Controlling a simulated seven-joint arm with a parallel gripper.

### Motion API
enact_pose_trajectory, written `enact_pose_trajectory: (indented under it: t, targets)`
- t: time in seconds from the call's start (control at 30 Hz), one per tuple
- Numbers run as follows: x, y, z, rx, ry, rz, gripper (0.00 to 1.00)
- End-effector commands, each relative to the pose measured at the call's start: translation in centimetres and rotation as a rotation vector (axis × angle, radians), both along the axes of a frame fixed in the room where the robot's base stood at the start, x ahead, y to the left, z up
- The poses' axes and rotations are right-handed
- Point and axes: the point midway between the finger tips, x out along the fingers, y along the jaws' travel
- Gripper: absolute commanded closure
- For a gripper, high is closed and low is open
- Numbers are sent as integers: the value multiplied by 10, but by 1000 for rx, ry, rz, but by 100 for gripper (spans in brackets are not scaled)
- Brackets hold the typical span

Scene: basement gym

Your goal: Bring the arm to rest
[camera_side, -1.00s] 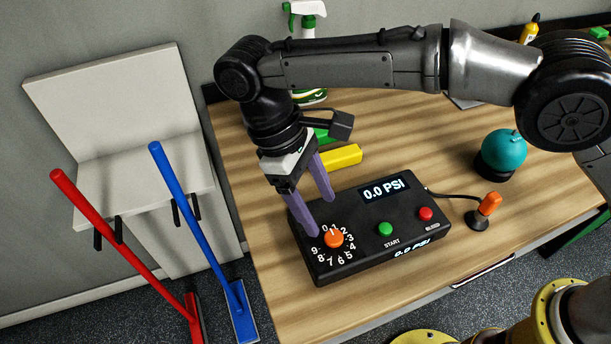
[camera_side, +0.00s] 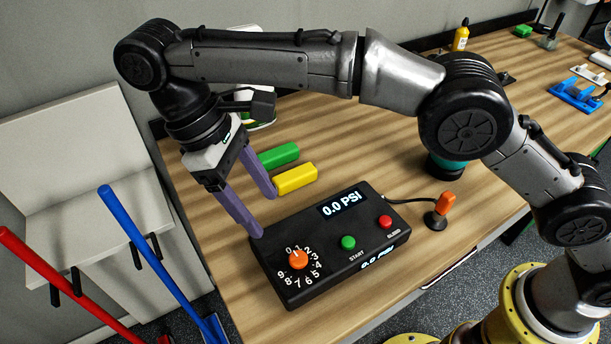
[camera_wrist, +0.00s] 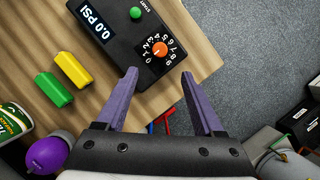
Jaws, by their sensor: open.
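My gripper (camera_side: 264,216) has two purple fingers, spread apart with nothing between them. In the side view it hangs above the back left corner of the black control box (camera_side: 285,290). The box has an orange dial (camera_side: 298,259) ringed by numbers, a green START button (camera_side: 348,242), a red BLEED button (camera_side: 385,222) and a display (camera_side: 341,203) reading 0.0 PSI. In the wrist view the fingers (camera_wrist: 160,85) stand apart, with the box (camera_wrist: 125,40) and its dial (camera_wrist: 159,48) beyond the fingertips. Whether a fingertip touches the box is unclear.
Green (camera_side: 279,155) and yellow (camera_side: 295,179) blocks lie behind the box. A cabled orange-topped lever (camera_side: 445,203) stands at its right. A teal ball (camera_side: 446,166) is partly hidden by my arm. Red (camera_side: 60,285) and blue (camera_side: 150,255) handled tools lean left of the table (camera_side: 400,275).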

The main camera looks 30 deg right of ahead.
Motion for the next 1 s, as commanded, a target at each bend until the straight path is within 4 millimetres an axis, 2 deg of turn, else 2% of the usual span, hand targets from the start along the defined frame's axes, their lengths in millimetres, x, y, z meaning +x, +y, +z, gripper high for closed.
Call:
enact_pose_trajectory:
  t: [0.13, 0.17, 0.27, 0.4, 0.47, 0.6, 0.7, 0.83, 1.0]
  targets:
    - [7, -6, 3, 4, -4, -18, 31]
    - [10, -10, 8, 12, -12, -29, 31]
    - [25, -32, 42, 59, -57, -80, 31]
    - [31, -92, 100, 106, -115, -184, 31]
    - [29, -119, 120, 123, -140, -230, 31]
    - [16, -178, 154, 166, -211, -329, 31]
    - [0, -216, 170, 195, -266, -396, 31]
    - [-26, -261, 181, 229, -344, -479, 31]
    - [-69, -309, 177, 266, -454, -580, 31]
